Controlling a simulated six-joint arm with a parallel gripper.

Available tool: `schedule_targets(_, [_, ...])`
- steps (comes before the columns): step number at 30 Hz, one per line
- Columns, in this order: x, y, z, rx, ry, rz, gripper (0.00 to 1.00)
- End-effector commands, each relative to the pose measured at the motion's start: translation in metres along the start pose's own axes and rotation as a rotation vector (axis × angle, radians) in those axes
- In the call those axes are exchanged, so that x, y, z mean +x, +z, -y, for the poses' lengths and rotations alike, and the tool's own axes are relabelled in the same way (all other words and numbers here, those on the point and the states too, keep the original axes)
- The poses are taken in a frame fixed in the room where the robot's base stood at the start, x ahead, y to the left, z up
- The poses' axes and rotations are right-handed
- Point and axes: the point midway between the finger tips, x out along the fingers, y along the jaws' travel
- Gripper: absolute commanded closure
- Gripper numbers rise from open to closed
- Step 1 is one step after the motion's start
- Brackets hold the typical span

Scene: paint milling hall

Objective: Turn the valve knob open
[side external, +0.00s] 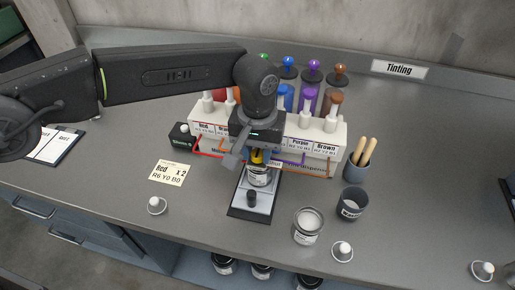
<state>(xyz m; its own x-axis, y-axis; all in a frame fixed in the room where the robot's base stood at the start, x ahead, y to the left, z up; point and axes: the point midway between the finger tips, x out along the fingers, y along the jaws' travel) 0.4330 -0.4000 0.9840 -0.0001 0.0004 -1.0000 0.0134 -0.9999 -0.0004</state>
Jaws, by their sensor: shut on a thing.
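The colour dispenser (320,152) is a white box with labelled colour channels, with "Purple" and "Brown" readable on the right. My gripper (257,152) points down at its front middle and covers the channels there. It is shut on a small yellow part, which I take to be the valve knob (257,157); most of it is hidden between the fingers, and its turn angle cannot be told. A glass jar (259,178) stands directly below on a flat scale-like plate (250,211) with a black knob at its front.
A card reading "Red x 2" (170,172) lies left. An open jar (308,226), a dark cup (351,205) and a holder with wooden sticks (356,170) stand right. Small white-topped lids (342,251) lie near the front edge. The far right counter is mostly clear.

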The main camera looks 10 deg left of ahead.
Motion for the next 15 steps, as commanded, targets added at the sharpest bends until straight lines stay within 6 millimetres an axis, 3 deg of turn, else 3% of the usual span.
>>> schedule_targets(10, [-0.0011,-0.0006,-0.0003,-0.004,0.003,-0.003,0.93])
schedule_targets(11, [-0.0011,-0.0006,-0.0003,-0.004,0.003,-0.003,0.66])
schedule_targets(15, [-0.0008,-0.0005,-0.0002,-0.003,0.002,-0.002,0.53])
